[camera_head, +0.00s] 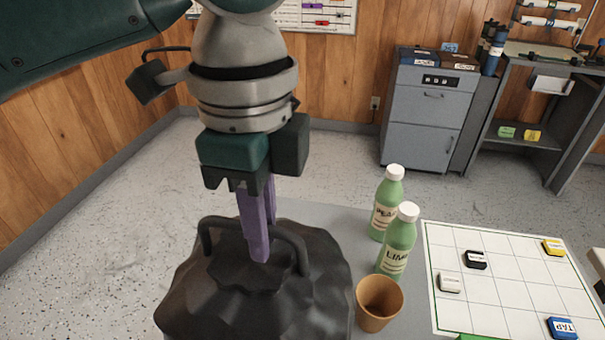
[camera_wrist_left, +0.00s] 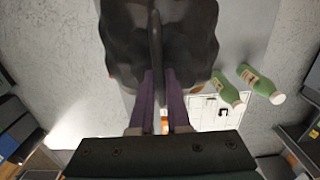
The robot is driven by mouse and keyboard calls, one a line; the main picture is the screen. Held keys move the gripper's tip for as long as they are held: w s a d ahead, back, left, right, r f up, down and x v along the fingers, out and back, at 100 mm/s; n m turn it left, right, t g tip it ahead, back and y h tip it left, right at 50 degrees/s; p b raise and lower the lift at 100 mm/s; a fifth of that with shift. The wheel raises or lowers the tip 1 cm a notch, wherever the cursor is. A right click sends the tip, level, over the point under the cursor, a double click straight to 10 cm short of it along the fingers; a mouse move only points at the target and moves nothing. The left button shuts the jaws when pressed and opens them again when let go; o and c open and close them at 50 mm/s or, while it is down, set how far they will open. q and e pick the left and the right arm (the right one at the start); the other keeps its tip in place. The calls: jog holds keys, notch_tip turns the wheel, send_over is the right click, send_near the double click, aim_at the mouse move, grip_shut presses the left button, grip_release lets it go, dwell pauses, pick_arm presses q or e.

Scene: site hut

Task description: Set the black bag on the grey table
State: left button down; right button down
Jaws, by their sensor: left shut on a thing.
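The black bag (camera_head: 255,300) hangs upright at the bottom of the head view, its lower part cut off by the frame. My left gripper (camera_head: 262,245) points down with its purple fingers shut on the bag's looped handle (camera_head: 212,232). In the left wrist view the bag (camera_wrist_left: 190,50) fills the top middle, with the handle between the fingers (camera_wrist_left: 158,95). The grey table (camera_head: 335,217) shows behind and to the right of the bag. The bag hides part of the table's left side, and I cannot tell whether its base touches the top. My right gripper is not in view.
Two green bottles (camera_head: 397,242) with white caps and a tan cup (camera_head: 378,303) stand close to the bag's right. A white grid board (camera_head: 495,290) with several small labelled blocks lies farther right. A grey cabinet (camera_head: 428,115) and a shelf unit (camera_head: 530,130) stand behind.

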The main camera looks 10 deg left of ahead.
aim_at(267, 265)
pick_arm(q)
jog(key=shift+f, duration=2.45)
jog(key=c, duration=0.9)
grip_release()
